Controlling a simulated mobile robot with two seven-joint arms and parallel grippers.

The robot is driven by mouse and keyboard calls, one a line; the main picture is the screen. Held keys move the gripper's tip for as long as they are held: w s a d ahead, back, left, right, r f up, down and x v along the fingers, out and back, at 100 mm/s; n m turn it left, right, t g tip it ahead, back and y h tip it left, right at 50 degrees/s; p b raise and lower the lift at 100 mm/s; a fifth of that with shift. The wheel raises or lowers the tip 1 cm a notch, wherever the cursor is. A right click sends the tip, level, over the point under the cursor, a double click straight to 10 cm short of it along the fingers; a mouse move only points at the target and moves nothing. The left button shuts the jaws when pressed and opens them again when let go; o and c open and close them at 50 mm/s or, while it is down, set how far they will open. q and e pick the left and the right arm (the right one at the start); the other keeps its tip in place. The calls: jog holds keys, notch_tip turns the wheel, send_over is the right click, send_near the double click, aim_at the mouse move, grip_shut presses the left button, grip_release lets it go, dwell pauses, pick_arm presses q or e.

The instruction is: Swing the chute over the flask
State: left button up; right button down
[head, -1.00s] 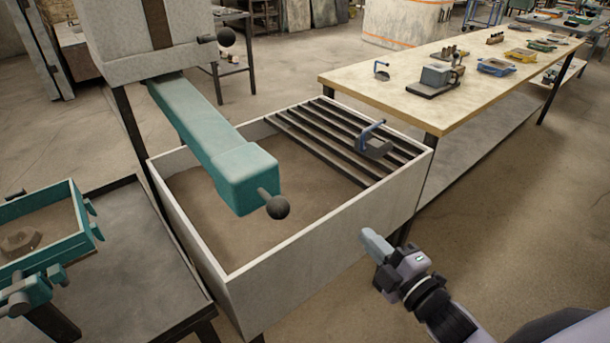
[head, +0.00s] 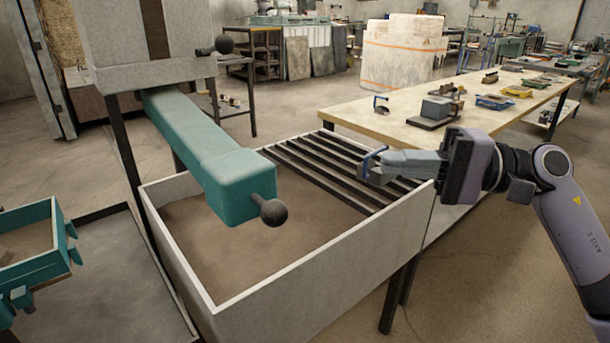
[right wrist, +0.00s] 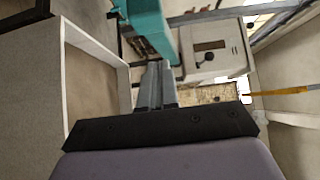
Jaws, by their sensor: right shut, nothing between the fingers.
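The chute (head: 215,160) is a long teal arm with a dark ball knob (head: 272,211) at its near end. It sticks out from under a grey hopper (head: 140,40), above a sand-filled bin. The flask (head: 35,268) is a teal frame holding sand at the left edge, partly cut off; the chute is well to its right. My right gripper (head: 390,164) is shut and empty, over the bin's right side, apart from the knob. In the right wrist view its fingers (right wrist: 157,72) are together, and the chute (right wrist: 148,28) shows beyond them. My left gripper is out of view.
The bin (head: 290,290) has high pale walls and a slatted grate (head: 335,172) at its far right. A wooden bench (head: 400,125) with tools stands behind. Another knob (head: 224,44) is on the hopper.

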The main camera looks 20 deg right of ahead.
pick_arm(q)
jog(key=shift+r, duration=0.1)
